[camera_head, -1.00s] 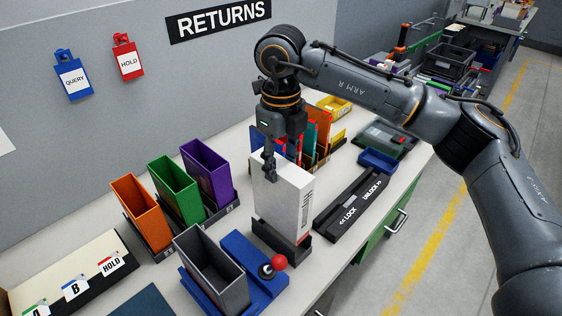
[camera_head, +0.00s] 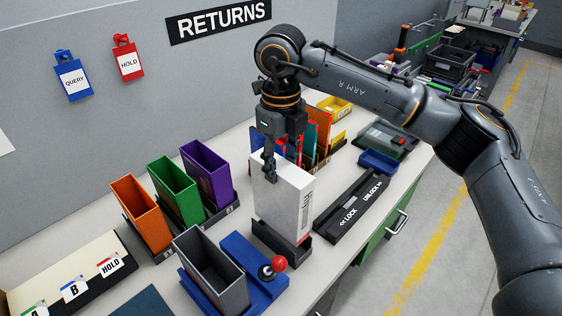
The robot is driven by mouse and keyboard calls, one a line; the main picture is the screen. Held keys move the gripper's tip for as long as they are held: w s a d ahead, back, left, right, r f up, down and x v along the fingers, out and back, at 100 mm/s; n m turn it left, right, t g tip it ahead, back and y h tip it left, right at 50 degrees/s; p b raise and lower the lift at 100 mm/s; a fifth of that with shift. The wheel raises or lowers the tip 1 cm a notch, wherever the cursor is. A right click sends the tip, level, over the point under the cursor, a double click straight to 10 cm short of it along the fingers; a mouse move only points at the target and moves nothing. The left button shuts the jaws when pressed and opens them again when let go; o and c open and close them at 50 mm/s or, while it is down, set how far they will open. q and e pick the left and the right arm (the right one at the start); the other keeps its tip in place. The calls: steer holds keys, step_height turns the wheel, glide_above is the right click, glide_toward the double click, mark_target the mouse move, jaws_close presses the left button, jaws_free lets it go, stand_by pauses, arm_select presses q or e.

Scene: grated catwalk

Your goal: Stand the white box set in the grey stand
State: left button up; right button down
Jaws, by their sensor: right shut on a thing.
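The white box set (camera_head: 281,207) stands upright in the middle of the bench. Its lower end is inside the low dark grey stand (camera_head: 292,250), whose front wall and rim show around its base. My right gripper (camera_head: 283,170) comes down from above and is shut on the top edge of the box. The fingertips overlap the upper part of the box. The bottom of the box is hidden by the stand, so I cannot tell whether it rests on the floor of the stand. My left gripper is not in view.
Orange (camera_head: 142,215), green (camera_head: 176,190) and purple (camera_head: 208,174) bins stand to the left. A grey bin (camera_head: 211,268) and a blue base with a red-knobbed lever (camera_head: 279,264) are in front. A black lock slider (camera_head: 349,206) lies close on the right. Upright folders stand behind.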

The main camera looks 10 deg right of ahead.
steer(key=shift+f, duration=0.1)
steer(key=shift+f+b, duration=3.2)
steer(key=shift+f, duration=0.7)
steer(key=shift+c, duration=1.4)
jaws_free()
steer(key=shift+r+p, duration=2.3)
steer(key=shift+r, duration=1.75)
